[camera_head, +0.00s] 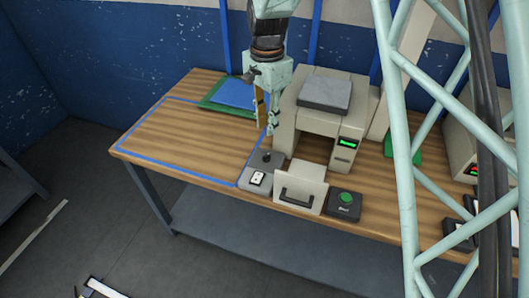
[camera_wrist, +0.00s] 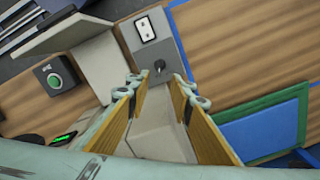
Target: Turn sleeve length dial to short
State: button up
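The dial is a small dark knob (camera_head: 267,155) on top of a grey control box (camera_head: 250,180). In the wrist view the knob (camera_wrist: 159,66) shows just beyond my fingertips, roughly centred between them. A white rocker switch (camera_head: 258,178) sits on the same box, nearer its front end. My gripper (camera_head: 267,126) points down above the knob, with its two orange-padded fingers apart and nothing between them. In the wrist view the open fingers (camera_wrist: 160,88) frame the box's knob end. I cannot read the dial's setting or any markings.
The beige wrapper machine (camera_head: 330,125) with a green display stands right of my gripper. Its flap with a dark handle (camera_head: 298,192) is at the front. A green button box (camera_head: 344,204) sits right of it. A blue pad (camera_head: 235,93) lies behind left. The outlined table area (camera_head: 180,140) is clear.

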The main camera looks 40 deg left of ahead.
aim_at(266, 155)
jog(key=shift+f, duration=0.1)
jog(key=shift+f+b, duration=0.5)
jog(key=shift+f, duration=6.3)
jog(key=shift+c, duration=0.4)
grip_shut()
